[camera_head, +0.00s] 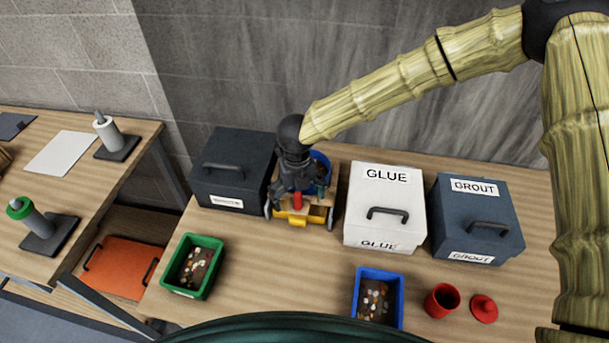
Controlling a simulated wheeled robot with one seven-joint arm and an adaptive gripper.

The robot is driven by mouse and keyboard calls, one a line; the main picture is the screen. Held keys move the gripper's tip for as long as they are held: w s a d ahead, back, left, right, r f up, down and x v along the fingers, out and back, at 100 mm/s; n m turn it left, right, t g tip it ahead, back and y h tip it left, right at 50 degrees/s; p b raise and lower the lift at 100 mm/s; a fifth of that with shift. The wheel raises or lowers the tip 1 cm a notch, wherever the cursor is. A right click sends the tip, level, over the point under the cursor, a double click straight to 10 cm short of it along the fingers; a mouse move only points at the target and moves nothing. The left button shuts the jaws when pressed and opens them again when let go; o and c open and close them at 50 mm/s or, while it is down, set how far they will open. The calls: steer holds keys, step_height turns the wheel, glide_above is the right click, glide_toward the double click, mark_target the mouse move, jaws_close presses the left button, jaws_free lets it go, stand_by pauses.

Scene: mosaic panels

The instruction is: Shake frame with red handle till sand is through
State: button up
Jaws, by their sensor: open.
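A small wooden frame (318,214) stands at the back middle of the table, between a black box and the white GLUE box. A red handle (297,201) shows at its front, above a yellow part (298,219). The gripper hides much of the frame, and no sand can be made out.
The black box (214,190), white GLUE box (368,222) and blue GROUT box (478,224) flank the frame. A green bin (178,263), blue bin (360,286), red cup (442,300) and red lid (484,308) stand nearer.

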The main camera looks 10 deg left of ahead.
steer(key=shift+r, duration=0.1)
steer(key=shift+r, duration=3.9)
